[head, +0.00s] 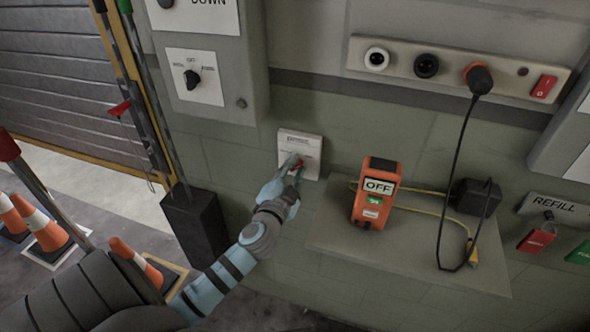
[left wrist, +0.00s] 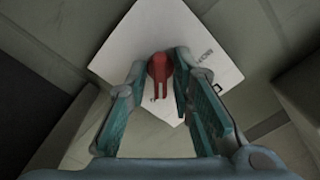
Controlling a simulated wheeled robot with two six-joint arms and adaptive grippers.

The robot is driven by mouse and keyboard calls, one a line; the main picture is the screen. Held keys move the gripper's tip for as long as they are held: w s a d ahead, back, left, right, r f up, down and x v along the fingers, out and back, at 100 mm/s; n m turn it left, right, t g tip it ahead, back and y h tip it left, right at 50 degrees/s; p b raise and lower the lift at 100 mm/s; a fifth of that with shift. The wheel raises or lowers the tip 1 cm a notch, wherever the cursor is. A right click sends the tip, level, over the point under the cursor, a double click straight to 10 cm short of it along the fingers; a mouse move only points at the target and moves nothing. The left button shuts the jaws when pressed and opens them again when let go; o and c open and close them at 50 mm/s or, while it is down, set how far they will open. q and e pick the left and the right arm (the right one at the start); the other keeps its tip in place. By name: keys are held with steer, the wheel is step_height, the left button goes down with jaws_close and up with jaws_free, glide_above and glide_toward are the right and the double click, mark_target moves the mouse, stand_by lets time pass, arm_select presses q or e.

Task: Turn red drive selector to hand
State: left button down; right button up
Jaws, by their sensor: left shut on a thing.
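The red drive selector (left wrist: 159,69) is a rotary knob on a white wall plate (head: 299,141). The plate also shows in the left wrist view (left wrist: 140,35). My left gripper (head: 293,167) reaches the plate from below, and in the left wrist view its teal fingers (left wrist: 160,75) stand on both sides of the knob, shut on it. In the head view the fingers hide most of the knob. The plate's small lettering is too blurred to read, so I cannot tell which position the knob points to. My right gripper is not in view.
A shelf (head: 420,254) right of the plate holds an orange device (head: 376,192) with an OFF label and a black adapter (head: 475,198). A grey control box (head: 247,60) is above left. A dark bin (head: 196,227) and orange cones (head: 45,222) stand at left.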

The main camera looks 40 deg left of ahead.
arm_select(q)
steer(key=c, duration=1.7)
jaws_free()
steer(key=v, duration=1.2)
steer(key=shift+w, duration=0.1)
